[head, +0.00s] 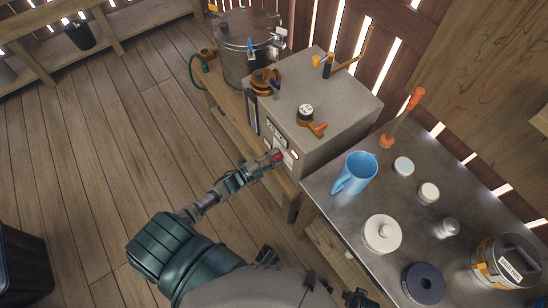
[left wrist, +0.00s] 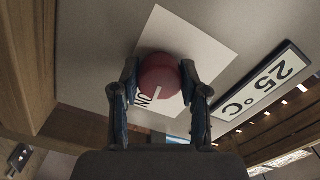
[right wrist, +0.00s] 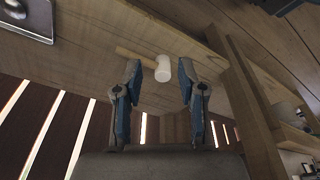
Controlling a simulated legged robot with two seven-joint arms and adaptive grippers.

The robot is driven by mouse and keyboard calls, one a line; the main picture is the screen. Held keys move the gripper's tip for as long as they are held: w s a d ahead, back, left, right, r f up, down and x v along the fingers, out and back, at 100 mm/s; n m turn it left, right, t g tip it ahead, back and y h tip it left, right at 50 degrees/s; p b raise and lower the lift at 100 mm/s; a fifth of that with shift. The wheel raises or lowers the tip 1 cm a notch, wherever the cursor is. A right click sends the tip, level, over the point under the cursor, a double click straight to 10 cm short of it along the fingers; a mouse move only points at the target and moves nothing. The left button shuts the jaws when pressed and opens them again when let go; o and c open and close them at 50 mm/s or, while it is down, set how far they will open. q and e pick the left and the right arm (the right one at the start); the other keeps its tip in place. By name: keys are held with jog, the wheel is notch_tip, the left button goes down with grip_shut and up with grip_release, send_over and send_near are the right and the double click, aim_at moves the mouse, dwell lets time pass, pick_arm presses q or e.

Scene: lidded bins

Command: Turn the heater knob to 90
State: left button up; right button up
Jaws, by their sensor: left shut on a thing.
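The heater is a grey box (head: 335,112) on a wooden bench, with a white label and a small display on its front. Its round red knob (left wrist: 158,78) sits on a white label in the left wrist view, with upside-down lettering that seems to read ON. My left gripper (left wrist: 160,92) is shut on the red knob, one finger on each side. In the head view it reaches the heater front (head: 270,160). My right gripper (right wrist: 158,90) is open and empty, apart from the heater.
A metal table (head: 330,195) at the right holds a blue jug (head: 356,172), a white lidded pot (head: 382,234) and several jars. A large metal pot (head: 240,45) stands behind the heater. A white-ended wooden peg (right wrist: 162,68) shows beyond my right fingers.

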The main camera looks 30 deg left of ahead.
pick_arm(q)
jog(key=shift+m, duration=1.1)
pick_arm(e)
jog(key=shift+w+r, duration=0.15)
jog(key=shift+r, duration=0.35)
pick_arm(q)
jog(key=shift+d+f, duration=0.1)
jog(key=o, duration=1.1)
jog(key=shift+o, duration=0.2)
pick_arm(e)
jog(key=shift+f, duration=0.1)
jog(key=shift+d, duration=0.1)
pick_arm(q)
jog(key=shift+s, duration=0.15)
jog(key=v, duration=1.1)
jog(key=shift+s+a, duration=0.2)
jog(key=shift+s, duration=0.05)
